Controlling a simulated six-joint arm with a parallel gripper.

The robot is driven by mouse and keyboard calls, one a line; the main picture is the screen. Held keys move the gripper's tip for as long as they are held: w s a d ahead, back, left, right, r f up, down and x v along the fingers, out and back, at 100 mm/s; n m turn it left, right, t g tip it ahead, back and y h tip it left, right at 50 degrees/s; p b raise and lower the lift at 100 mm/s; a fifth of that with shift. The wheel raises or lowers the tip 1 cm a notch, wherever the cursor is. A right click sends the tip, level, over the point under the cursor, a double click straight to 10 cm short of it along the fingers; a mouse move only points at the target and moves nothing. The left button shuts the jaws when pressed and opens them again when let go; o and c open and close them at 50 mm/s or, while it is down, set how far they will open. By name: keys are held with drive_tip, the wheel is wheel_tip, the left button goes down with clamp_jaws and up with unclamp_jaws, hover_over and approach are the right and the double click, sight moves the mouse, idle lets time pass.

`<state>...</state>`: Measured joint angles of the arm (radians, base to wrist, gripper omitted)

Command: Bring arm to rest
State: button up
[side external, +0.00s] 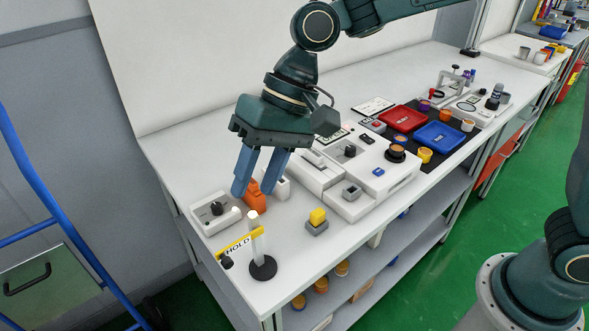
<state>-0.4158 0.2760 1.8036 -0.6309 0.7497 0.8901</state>
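My gripper (257,186) hangs over the near left part of the white bench (310,268), fingers pointing down. Its two blue fingers are spread with a gap between them, and nothing shows held in it. Behind and below the fingers, an orange object (255,198) stands on the bench. I cannot tell whether a finger touches it. My arm reaches in from the top right of the side external view.
A yellow HOLD sign (238,243) on a post stands at the near left corner. A white switch box (214,214), a yellow-topped block (317,217) and a white machine (366,178) are close by. Red tray (403,119) and blue tray (439,137) lie farther right.

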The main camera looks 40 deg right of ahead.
drive_tip(key=shift+d+r, duration=0.25)
drive_tip(key=shift+r, duration=0.15)
drive_tip(key=shift+d, duration=0.1)
drive_tip(key=s+d+r+t+h, duration=0.1)
drive_tip(key=s+d+r+t, duration=0.15)
drive_tip(key=d, duration=0.55)
drive_tip(key=s+d+r+t+h, duration=0.1)
drive_tip(key=s+d+r, duration=0.2)
drive_tip(key=d, duration=0.5)
drive_tip(key=s+d+f+t+h, duration=0.2)
drive_tip(key=s+d+h, duration=0.1)
drive_tip(key=s+d, duration=0.9)
drive_tip(key=shift+d+f+h, duration=0.2)
drive_tip(key=shift+f+h, duration=0.1)
